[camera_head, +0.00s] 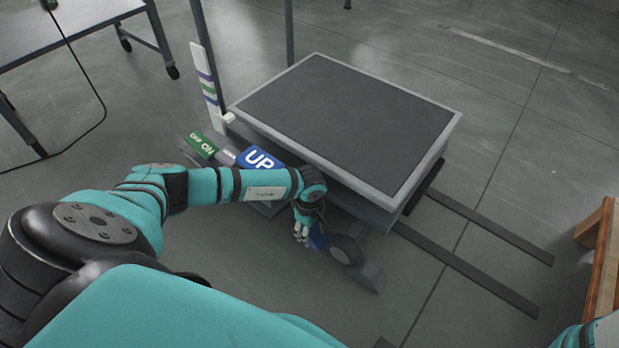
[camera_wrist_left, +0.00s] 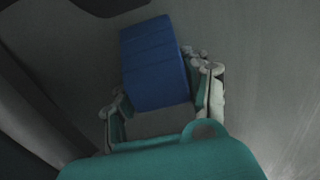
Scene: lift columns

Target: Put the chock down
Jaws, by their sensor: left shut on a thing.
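The blue chock (camera_head: 318,239) is low beside the near side of the lift, close to a dark wheel (camera_head: 345,250). My left gripper (camera_head: 304,237) is shut on it. In the left wrist view the chock (camera_wrist_left: 154,62) sticks out between the fingers, with a grey part at its lower end. I cannot tell whether the chock touches the floor. My right gripper is out of view.
The lift's dark platform (camera_head: 345,118) stands above the gripper. A blue UP sign (camera_head: 259,159) and a green ON sign (camera_head: 201,145) are at its left. A wooden frame (camera_head: 606,262) is at right. Open grey floor (camera_head: 235,260) lies left of the gripper.

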